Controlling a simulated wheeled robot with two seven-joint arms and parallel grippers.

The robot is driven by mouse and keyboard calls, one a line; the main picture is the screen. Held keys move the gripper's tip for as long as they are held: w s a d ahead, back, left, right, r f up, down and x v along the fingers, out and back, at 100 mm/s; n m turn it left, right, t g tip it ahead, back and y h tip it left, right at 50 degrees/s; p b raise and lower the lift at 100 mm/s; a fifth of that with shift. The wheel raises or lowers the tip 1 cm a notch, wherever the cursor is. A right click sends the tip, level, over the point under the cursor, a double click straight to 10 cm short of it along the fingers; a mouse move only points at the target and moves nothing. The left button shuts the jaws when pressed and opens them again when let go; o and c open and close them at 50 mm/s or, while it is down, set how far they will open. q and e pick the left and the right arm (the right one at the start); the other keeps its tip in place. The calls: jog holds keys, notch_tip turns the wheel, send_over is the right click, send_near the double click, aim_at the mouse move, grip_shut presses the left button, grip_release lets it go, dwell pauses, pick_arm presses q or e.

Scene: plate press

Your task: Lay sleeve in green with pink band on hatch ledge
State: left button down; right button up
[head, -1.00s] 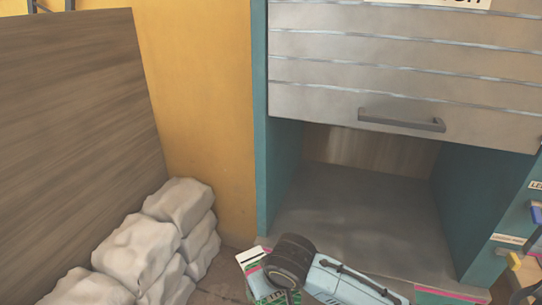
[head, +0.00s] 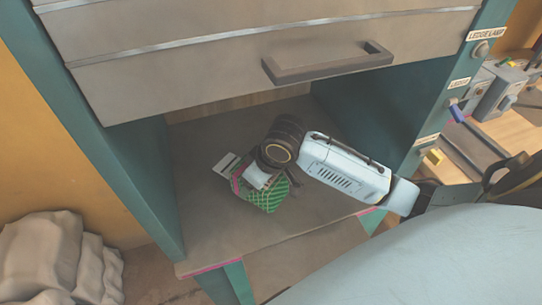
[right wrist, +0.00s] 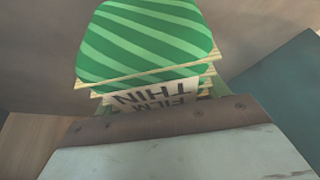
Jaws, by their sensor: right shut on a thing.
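The green striped sleeve with a pink band (head: 265,195) is in the hatch opening, over the grey hatch ledge (head: 205,228). My right gripper (head: 258,178) is shut on the sleeve, and its arm reaches in from the right. The sleeve is tilted; whether it touches the ledge I cannot tell. In the right wrist view the sleeve (right wrist: 148,42) fills the upper middle, with pale layered edges and upside-down lettering reading "THIN FILM". The fingertips are mostly hidden there. My left gripper is in neither current view.
The raised slatted shutter (head: 190,75) with its dark handle (head: 325,62) hangs above the opening. Teal side walls (head: 130,175) bound the ledge. Labelled controls (head: 458,83) sit on the right post. White sacks (head: 55,255) lie at lower left. Bare ledge shows around the sleeve.

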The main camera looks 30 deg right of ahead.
jog(key=w+d+r+n, duration=0.1)
jog(key=n, duration=0.1)
jog(key=w+d+n+y+b, duration=0.1)
jog(key=n, duration=0.1)
jog(key=w+d+r+n+g+y, duration=0.1)
jog(key=d, duration=0.1)
jog(key=shift+w+r+n, duration=0.35)
jog(key=shift+n, duration=0.05)
jog(key=w+d+r+n+g+b, duration=0.2)
jog(key=d+r+n, duration=0.1)
jog(key=r+n, duration=0.2)
jog(key=shift+y, duration=0.4)
notch_tip(320, 180, down, 9)
jog(key=shift+w+b, duration=0.15)
jog(key=shift+b, duration=0.5)
jog(key=shift+d+f, duration=0.1)
jog(key=shift+f, duration=0.2)
jog(key=o, duration=1.1)
jog(key=shift+f, duration=0.1)
pick_arm(q)
jog(key=f, duration=0.1)
jog(key=a+f, duration=0.1)
jog(key=f, duration=0.1)
jog(key=s+f, duration=0.1)
jog(key=shift+s+a+f, duration=0.1)
jog(key=shift+a+f, duration=0.25)
jog(key=shift+f, duration=0.05)
pick_arm(e)
jog(key=shift+o, duration=0.2)
